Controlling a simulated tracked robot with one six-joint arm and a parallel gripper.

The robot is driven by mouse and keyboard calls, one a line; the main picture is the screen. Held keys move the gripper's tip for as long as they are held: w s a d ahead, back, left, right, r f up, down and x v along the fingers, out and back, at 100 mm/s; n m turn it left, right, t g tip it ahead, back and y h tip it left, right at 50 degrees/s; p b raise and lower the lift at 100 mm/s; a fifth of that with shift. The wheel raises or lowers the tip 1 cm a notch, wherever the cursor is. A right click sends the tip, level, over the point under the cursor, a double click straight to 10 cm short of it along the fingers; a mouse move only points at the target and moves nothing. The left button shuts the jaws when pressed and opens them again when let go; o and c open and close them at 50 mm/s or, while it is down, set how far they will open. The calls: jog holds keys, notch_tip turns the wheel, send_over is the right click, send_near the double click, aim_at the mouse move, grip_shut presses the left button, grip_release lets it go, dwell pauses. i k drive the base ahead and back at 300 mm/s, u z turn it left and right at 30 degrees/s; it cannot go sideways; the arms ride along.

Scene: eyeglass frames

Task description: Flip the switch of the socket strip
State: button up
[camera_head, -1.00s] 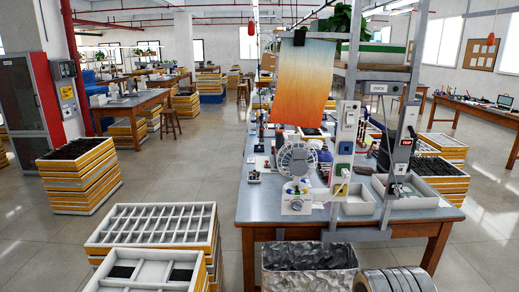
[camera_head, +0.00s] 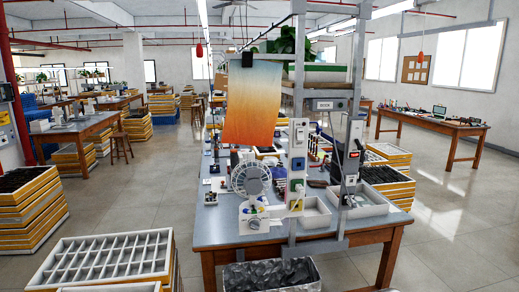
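A tall upright strip (camera_head: 297,165) with white, blue and green sections is mounted on the left post of the frame at the front of the workbench (camera_head: 225,235). It looks like the socket strip. Its switch is too small to make out. A small dark unit with a red spot (camera_head: 353,155) is fixed to the right post; I cannot tell what it is. My gripper is not in view.
A white fan (camera_head: 250,178) stands left of the strip, below an orange-and-blue hanging sheet (camera_head: 252,105). A grey bin (camera_head: 272,275) stands before the bench. Stacked trays (camera_head: 105,258) fill the front left. Floor is open at right (camera_head: 440,235).

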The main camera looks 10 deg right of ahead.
aim_at(300, 131)
jog(key=i, duration=1.1)
jog(key=u, duration=0.55)
